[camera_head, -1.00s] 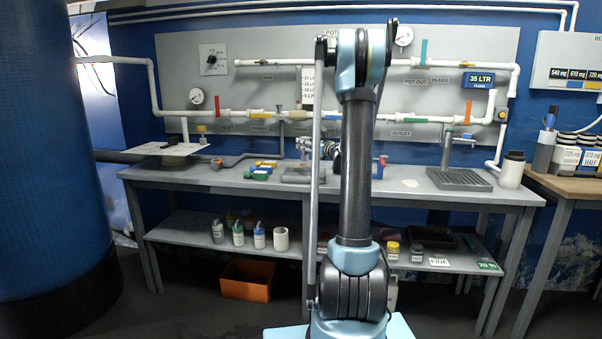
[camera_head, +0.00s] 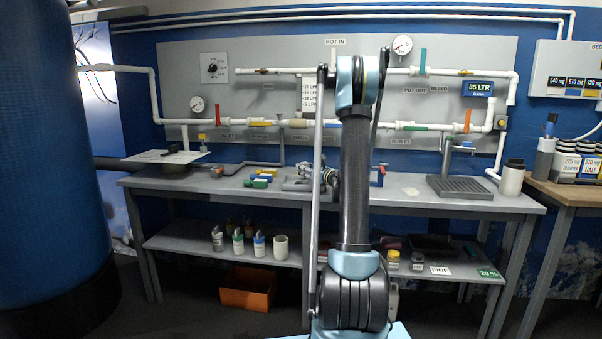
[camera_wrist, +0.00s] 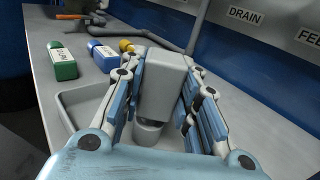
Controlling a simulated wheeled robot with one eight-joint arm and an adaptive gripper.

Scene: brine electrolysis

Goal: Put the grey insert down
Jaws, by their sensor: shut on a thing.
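The grey insert (camera_wrist: 164,82) is a pale grey, block-like piece with a narrower round part at its lower end in the wrist view. My gripper (camera_wrist: 162,98) is shut on it, with a blue-and-grey finger on each side. The insert is over or in a shallow grey tray (camera_wrist: 78,101) on the bench; I cannot tell whether it touches the tray floor. In the head view my gripper (camera_head: 325,174) is low over the bench, partly hidden behind my arm, and the insert cannot be made out there.
A green block (camera_wrist: 62,61), a blue block (camera_wrist: 102,55) and a yellow piece (camera_wrist: 126,45) lie left of the tray on the grey bench (camera_head: 405,199). Pipes run behind.

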